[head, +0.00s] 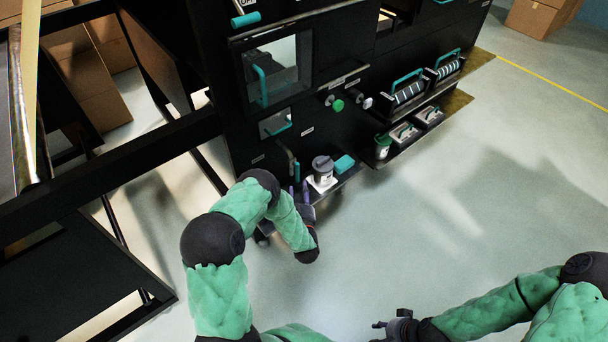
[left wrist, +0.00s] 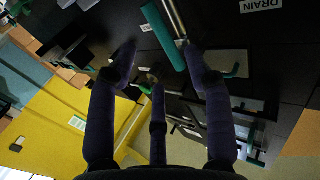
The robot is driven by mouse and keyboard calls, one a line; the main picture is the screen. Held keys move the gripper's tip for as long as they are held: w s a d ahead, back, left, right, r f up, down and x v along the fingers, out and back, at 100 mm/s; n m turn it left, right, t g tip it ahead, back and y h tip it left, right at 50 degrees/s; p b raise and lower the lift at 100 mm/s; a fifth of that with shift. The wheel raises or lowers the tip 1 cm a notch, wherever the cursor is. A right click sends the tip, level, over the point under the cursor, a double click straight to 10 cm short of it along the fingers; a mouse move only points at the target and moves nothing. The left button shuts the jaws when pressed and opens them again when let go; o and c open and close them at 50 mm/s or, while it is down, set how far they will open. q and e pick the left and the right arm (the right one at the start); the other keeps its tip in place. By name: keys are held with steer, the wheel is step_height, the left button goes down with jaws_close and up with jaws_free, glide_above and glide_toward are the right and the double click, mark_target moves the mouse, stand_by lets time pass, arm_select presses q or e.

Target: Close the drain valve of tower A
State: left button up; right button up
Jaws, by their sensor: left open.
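The drain valve shows in the left wrist view as a teal lever (left wrist: 163,36) beside a thin metal pipe (left wrist: 174,17), the two running nearly parallel. A white label reading DRAIN (left wrist: 261,5) is next to it. In the head view the teal lever (head: 297,170) hangs low on the black tower front (head: 225,100), just above my left gripper (head: 298,190). My left gripper is open; its purple fingers also show in the left wrist view (left wrist: 158,60), with the lever's end near the gap between the fingertips. Contact cannot be told. My right gripper (head: 378,331) is at the bottom, away from the tower.
A low shelf right of the valve carries a grey-lidded jar (head: 323,168) and a teal block (head: 344,164). A green knob (head: 337,105) and a teal-handled window (head: 280,72) are above. Black frame bars (head: 110,165) stand at left. The floor at right is clear.

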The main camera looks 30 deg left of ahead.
mark_target(296, 171)
arm_select(q)
steer(key=b+x, duration=0.2)
steer(key=x, duration=0.6)
steer(key=shift+w+a+b, duration=0.2)
steer(key=shift+b, duration=0.15)
jaws_close()
